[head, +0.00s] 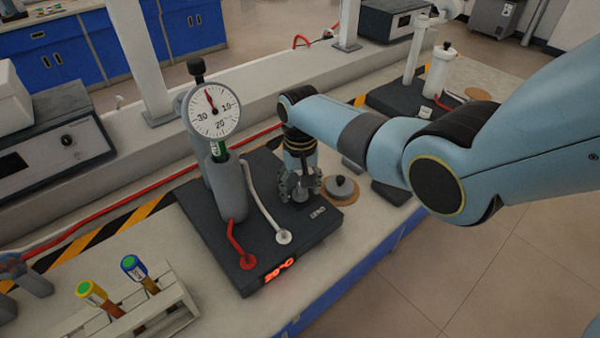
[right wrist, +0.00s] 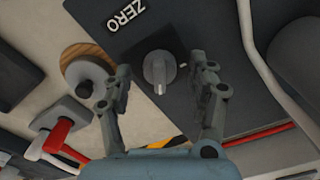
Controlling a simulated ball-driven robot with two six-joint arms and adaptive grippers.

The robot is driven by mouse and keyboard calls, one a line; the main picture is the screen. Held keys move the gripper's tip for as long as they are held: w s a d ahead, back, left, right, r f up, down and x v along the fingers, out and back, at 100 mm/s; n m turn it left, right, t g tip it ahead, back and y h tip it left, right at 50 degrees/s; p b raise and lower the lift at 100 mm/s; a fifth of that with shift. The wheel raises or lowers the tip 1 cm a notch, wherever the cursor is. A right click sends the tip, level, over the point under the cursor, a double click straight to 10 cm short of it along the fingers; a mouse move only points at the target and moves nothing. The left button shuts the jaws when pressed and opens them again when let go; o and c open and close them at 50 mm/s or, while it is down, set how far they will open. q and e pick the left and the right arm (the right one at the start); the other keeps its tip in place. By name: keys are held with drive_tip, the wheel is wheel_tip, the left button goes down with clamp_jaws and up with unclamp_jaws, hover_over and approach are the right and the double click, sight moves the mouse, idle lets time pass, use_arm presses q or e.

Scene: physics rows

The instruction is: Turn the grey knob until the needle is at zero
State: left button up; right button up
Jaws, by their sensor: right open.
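The grey knob (right wrist: 160,70) sits on the dark base plate (right wrist: 215,100) beside the word ZERO. In the head view it is partly hidden between my fingers. My right gripper (head: 301,188) is open around the knob; in the right wrist view its two fingers (right wrist: 160,88) stand on either side with gaps, not visibly touching it. The white dial (head: 228,121) faces me on a grey post. Its red needle (head: 209,98) points up and slightly left, roughly opposite the 20, where no numeral is readable. My left gripper is not in view.
A red-lit display (head: 279,270), hard to read, is on the base's front edge. A white hose (head: 262,208) and red hose (head: 234,238) run beside the post. A round-knobbed weight on a wooden disc (head: 342,188) stands right of the gripper. A tube rack (head: 150,305) is at lower left.

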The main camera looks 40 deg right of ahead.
wheel_tip(320, 180, up, 12)
drive_tip(key=shift+f, duration=0.25)
idle(0.5)
drive_tip(key=s+a+f+n+t, duration=0.1)
drive_tip(key=s+f+n, duration=0.1)
drive_tip(key=s, duration=0.9)
drive_tip(key=s+a+r+n+t, duration=0.15)
drive_tip(key=s+r, duration=0.25)
drive_tip(key=s, duration=0.4)
drive_tip(key=s+a+r+n+t, duration=0.1)
drive_tip(key=s+r+n, duration=0.2)
drive_tip(key=s+r, duration=0.3)
drive_tip(key=s+d+f+g+b, duration=0.2)
drive_tip(key=f+b, duration=0.9)
drive_tip(key=f, duration=2.8)
drive_tip(key=s+d+f+m+b, duration=0.1)
drive_tip(key=s+f+b, duration=0.6)
drive_tip(key=s+f, duration=1.2)
wheel_tip(320, 180, down, 5)
drive_tip(key=shift+s+d+r+h+b, duration=0.15)
drive_tip(key=shift+s+d+h+b, duration=0.2)
drive_tip(key=shift+s+d+h, duration=0.05)
